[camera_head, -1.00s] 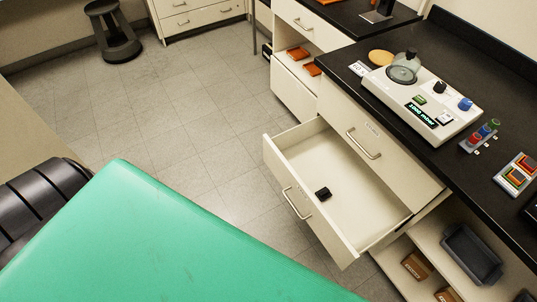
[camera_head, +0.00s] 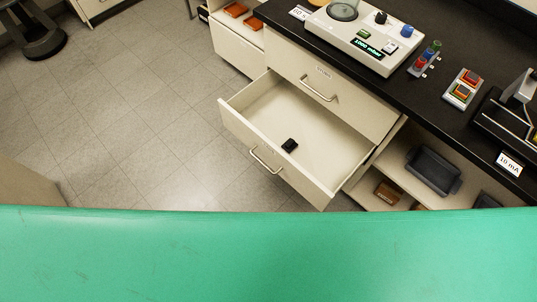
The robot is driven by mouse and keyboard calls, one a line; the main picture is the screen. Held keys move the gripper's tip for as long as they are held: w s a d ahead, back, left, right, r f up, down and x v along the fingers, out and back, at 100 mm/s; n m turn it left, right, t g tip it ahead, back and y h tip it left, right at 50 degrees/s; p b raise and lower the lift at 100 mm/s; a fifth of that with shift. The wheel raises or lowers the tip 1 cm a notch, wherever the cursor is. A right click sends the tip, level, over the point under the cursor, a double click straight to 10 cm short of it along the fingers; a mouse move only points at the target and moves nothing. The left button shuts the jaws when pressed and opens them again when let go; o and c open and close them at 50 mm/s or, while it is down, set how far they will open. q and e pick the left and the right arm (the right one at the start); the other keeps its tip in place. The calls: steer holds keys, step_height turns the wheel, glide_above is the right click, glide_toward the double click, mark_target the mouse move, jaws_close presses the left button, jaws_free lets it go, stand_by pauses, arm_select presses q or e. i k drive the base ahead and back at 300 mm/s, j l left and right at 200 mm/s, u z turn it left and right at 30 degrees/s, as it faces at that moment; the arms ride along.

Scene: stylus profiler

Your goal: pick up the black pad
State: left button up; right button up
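The black pad (camera_head: 289,145) is a small dark block. It lies on the floor of an open, cream-coloured drawer (camera_head: 334,157) under the black bench, close to the drawer's front panel. Nothing else shows in the drawer. Neither of my grippers is in the head view, so their state cannot be seen.
A large green surface (camera_head: 260,255) fills the bottom of the view. The black benchtop (camera_head: 393,95) holds a white instrument (camera_head: 348,38), a rack of coloured vials (camera_head: 426,57) and a tray of coloured blocks (camera_head: 463,90). A grey tray (camera_head: 433,172) sits on an open shelf.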

mark_target(290, 145)
steer(key=i+j+z, duration=0.4)
steer(key=j, duration=0.2)
steer(key=j+z, duration=0.15)
steer(key=j, duration=0.2)
steer(key=i+j+z, duration=0.2)
steer(key=j, duration=0.15)
steer(key=i+j+z, duration=0.2)
steer(key=j, duration=0.2)
steer(key=k+l, duration=0.05)
steer(key=k, duration=0.05)
